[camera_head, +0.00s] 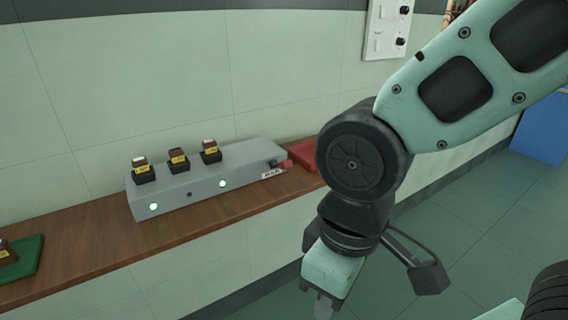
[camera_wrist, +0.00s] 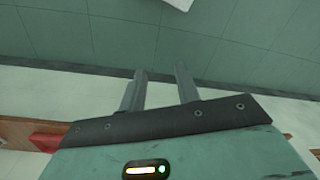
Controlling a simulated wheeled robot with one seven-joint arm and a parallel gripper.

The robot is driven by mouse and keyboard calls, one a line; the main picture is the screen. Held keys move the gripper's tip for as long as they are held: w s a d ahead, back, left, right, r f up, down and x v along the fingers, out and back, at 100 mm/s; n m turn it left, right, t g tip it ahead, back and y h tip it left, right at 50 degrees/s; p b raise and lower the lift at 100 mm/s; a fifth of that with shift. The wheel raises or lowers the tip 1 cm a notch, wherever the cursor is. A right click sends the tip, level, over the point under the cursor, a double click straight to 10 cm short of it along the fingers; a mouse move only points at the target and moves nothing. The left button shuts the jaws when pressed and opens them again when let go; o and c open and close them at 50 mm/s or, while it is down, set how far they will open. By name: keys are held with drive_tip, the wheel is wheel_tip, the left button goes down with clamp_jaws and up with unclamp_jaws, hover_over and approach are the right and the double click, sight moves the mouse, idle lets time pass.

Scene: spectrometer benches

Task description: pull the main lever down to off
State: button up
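A long grey box (camera_head: 215,182) sits on a wooden shelf against the wall in the head view. At its right end is a small lever with a red grip (camera_head: 286,164), beside a white label (camera_head: 270,174) too small to read. Its exact tilt is hard to tell, and I cannot confirm that it is the main lever. My gripper (camera_wrist: 160,71) is open and empty in the wrist view, its two fingers apart. In the head view my gripper (camera_head: 324,306) points down in front of the shelf, right of and below the box, touching nothing visible.
Three brown blocks with yellow labels stand in black sockets on the box, including a middle block (camera_head: 178,156). Green lights glow on its front. A red item (camera_head: 306,153) lies behind my arm; a green mat (camera_head: 22,262) is far left. A white switch panel (camera_head: 387,30) hangs above.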

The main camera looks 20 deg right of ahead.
drive_tip(key=shift+w+a+r, duration=0.1)
drive_tip(key=shift+w+r, duration=0.1)
drive_tip(key=c, duration=0.5)
drive_tip(key=shift+m+y, duration=0.4)
drive_tip(key=shift+m, duration=0.1)
drive_tip(key=w+r+p, duration=0.1)
drive_tip(key=w, duration=0.1)
drive_tip(key=w+a+r+p, duration=0.1)
drive_tip(key=w+r+p, duration=0.1)
drive_tip(key=w, duration=0.1)
drive_tip(key=w+a+r+p, duration=0.1)
drive_tip(key=w+r, duration=0.1)
drive_tip(key=w, duration=0.1)
drive_tip(key=shift+w+a, duration=0.2)
clamp_jaws()
drive_tip(key=w+d+r+m+t+p, duration=0.1)
drive_tip(key=w+d+r+p, duration=0.1)
drive_tip(key=w, duration=0.8)
drive_tip(key=w+d+r+m+t+p, duration=0.1)
drive_tip(key=w+d+p, duration=0.3)
drive_tip(key=w, duration=0.6)
drive_tip(key=w+d+r+m+p, duration=0.1)
drive_tip(key=w+d+r+p, duration=0.2)
drive_tip(key=w, duration=0.8)
drive_tip(key=shift+r+m+t+h+p, duration=0.3)
drive_tip(key=shift+t+p, duration=0.1)
drive_tip(key=shift+p, duration=0.1)
drive_tip(key=shift+f, duration=0.1)
